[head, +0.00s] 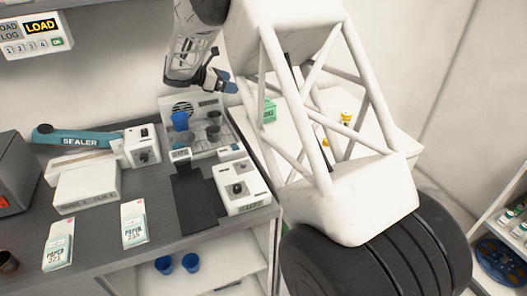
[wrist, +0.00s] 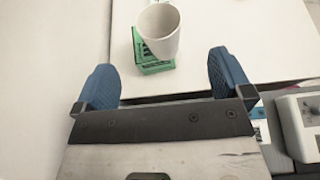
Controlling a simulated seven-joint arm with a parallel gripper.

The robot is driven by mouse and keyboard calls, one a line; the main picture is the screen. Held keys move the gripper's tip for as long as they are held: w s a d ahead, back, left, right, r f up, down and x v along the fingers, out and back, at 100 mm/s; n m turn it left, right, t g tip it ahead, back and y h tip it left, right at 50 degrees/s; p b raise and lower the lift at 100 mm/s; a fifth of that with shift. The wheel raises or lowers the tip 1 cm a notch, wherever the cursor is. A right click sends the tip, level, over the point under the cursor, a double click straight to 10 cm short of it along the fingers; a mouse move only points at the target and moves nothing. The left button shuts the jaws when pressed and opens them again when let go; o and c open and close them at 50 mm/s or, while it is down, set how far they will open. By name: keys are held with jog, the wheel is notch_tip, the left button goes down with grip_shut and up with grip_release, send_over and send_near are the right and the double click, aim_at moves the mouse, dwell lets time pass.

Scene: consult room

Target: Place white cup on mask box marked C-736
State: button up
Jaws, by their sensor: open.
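The white cup (wrist: 160,32) is upright in the upper middle of the wrist view. It overlaps a green box (wrist: 152,68) and appears to stand on it. The box's marking is not readable. A green box also shows on the white surface beside my arm in the head view (head: 268,111); I cannot make out the cup there, where my arm covers much of the area. My gripper (wrist: 161,62) is open and empty, its blue fingers apart, with the cup and box ahead between them. In the head view my gripper (head: 222,84) is above the counter's back right.
The white tabletop (wrist: 240,25) around the box is mostly clear. The dark counter (head: 100,235) holds a sealer (head: 78,138), a rack with blue cups (head: 180,121), a white device (head: 240,188) and paper packs (head: 134,224). Yellow-capped bottles (head: 346,117) stand behind my arm.

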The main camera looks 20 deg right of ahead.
jog(key=s+r+m+y, duration=0.4)
jog(key=s, duration=1)
jog(key=s+r+m+y, duration=0.3)
jog(key=s+m, duration=0.2)
jog(key=s, duration=0.9)
jog(key=s+a+f+m+t+y, duration=0.1)
jog(key=s+a+m+y, duration=0.1)
jog(key=s, duration=0.7)
jog(key=s+a+f+m+y, duration=0.1)
jog(key=s+m, duration=0.3)
jog(key=s, duration=0.4)
jog(key=s+a+f+m+t+y, duration=0.1)
jog(key=s+a+f+m+y, duration=0.1)
jog(key=s, duration=0.7)
jog(key=shift+s+a+m+t+y, duration=0.35)
jog(key=shift+a+m+y, duration=0.25)
jog(key=shift+a+y, duration=0.15)
